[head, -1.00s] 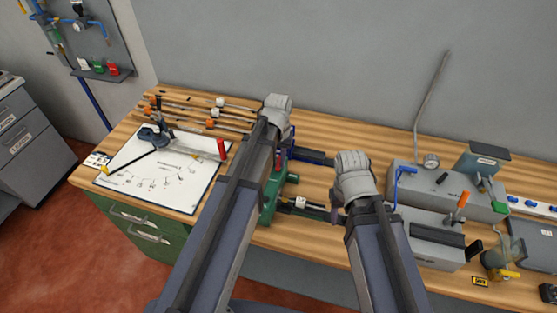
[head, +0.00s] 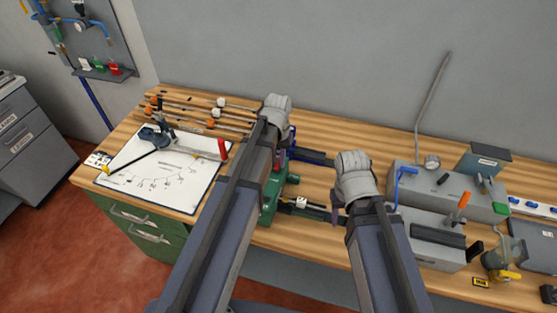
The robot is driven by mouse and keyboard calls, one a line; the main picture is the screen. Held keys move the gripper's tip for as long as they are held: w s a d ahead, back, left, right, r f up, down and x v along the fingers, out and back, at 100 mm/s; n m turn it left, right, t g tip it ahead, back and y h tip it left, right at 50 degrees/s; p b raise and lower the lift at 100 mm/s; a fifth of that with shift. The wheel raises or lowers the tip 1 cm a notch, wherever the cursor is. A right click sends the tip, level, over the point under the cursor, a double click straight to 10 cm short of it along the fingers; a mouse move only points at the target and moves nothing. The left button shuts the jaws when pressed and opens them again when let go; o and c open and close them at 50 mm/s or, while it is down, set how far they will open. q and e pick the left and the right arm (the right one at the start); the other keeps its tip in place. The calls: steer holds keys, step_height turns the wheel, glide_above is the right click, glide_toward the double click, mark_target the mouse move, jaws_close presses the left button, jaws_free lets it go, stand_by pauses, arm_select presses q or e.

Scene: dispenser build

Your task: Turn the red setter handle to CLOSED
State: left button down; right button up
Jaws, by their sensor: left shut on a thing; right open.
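A red upright handle (head: 222,148) shows at the right edge of the white scale board, beside my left forearm. A second small red part (head: 281,157) shows on the green fixture (head: 268,205), mostly behind my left arm. I cannot tell which of the two is the setter handle, and I can read no CLOSED mark. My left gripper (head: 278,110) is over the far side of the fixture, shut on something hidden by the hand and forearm.
The white board (head: 185,185) carries a blue pivot (head: 155,136) with a black pointer. Several rods lie behind it.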

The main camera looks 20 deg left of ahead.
mark_target(278, 164)
arm_select(q)
steer(key=c, duration=0.8)
jaws_free()
step_height(278, 164, up, 8)
steer(key=p, duration=0.8)
steer(key=shift+f, duration=0.1)
